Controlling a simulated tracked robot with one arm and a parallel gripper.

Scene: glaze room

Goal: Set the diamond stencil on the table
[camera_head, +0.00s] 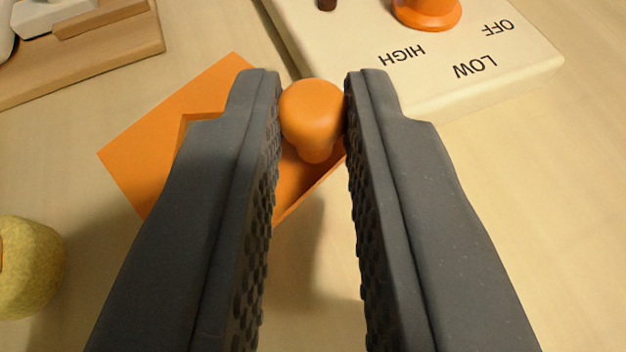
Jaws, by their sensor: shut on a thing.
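An orange stencil plate (150,140) with a round orange knob (312,112) shows in the head camera view. My gripper (313,105) is shut on the knob, one finger pad on each side. The plate lies below and mostly left of the knob, turned at an angle. Its cutout is largely hidden by my left finger, so I cannot tell the full shape. A shadow falls on the pale table (320,270) by the plate; I cannot tell whether the plate touches the table.
A cream control box (470,85) marked OFF, LOW and HIGH, with an orange dial (428,10), stands close beyond the knob, upper right. A wooden board (110,55) is at upper left. A yellowish round object (30,270) is at left. The table at lower right is clear.

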